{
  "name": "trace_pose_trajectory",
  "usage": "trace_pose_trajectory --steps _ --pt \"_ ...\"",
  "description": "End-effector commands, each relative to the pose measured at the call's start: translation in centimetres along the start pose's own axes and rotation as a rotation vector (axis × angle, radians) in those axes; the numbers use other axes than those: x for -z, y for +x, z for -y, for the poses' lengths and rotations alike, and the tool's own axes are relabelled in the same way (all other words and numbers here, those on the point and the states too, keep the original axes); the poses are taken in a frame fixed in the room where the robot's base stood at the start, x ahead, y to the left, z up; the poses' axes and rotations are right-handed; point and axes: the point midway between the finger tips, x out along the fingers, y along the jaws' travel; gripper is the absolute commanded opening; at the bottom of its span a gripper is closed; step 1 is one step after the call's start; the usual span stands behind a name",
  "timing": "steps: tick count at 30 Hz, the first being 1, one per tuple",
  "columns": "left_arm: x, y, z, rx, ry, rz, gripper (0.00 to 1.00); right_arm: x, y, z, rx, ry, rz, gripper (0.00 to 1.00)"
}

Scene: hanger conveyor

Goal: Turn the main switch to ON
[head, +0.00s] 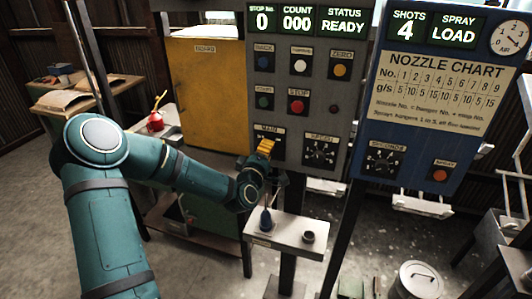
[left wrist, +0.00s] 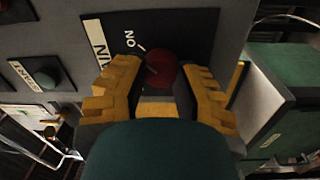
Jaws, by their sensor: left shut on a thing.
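The main switch is a round red knob (left wrist: 161,70) on a black plate (left wrist: 185,28) marked MAIN and ON, seen in the left wrist view. My left gripper (left wrist: 158,88) has its yellow ribbed fingers on either side of the knob and is shut on it. A short pale line lies between the ON label and the knob; the knob's exact turn is hard to read. In the head view my left gripper (head: 264,150) is at the MAIN plate (head: 266,131) on the grey panel and hides the knob. My right gripper is not in view.
The grey panel (head: 315,100) has several buttons and a speed dial (head: 320,153) close to the right of my gripper. Its display reads READY. A small table (head: 290,233) with a spray bottle stands below.

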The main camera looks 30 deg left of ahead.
Motion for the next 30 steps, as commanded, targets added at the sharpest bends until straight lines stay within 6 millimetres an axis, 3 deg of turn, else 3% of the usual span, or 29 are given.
trace_pose_trajectory --steps 9,10,12,13,23,30 --pt "0.3 0.2 -0.2 -0.007 0.004 -0.009 0.0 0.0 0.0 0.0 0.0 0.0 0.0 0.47" --pt "0.3 0.2 -0.2 -0.007 0.004 -0.009 0.36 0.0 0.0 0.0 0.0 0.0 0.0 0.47" --pt "0.3 0.1 -0.2 -0.006 0.004 -0.008 0.6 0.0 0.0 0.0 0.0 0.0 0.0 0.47" --pt "0.3 0.1 -0.2 -0.006 0.004 -0.008 0.66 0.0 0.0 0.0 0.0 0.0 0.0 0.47" --pt "0.1 -0.1 -0.1 -0.003 0.002 -0.003 0.66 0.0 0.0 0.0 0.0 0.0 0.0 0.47" --pt "0.1 -3.1 0.0 0.001 0.003 -0.002 0.66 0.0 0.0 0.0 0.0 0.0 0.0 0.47"
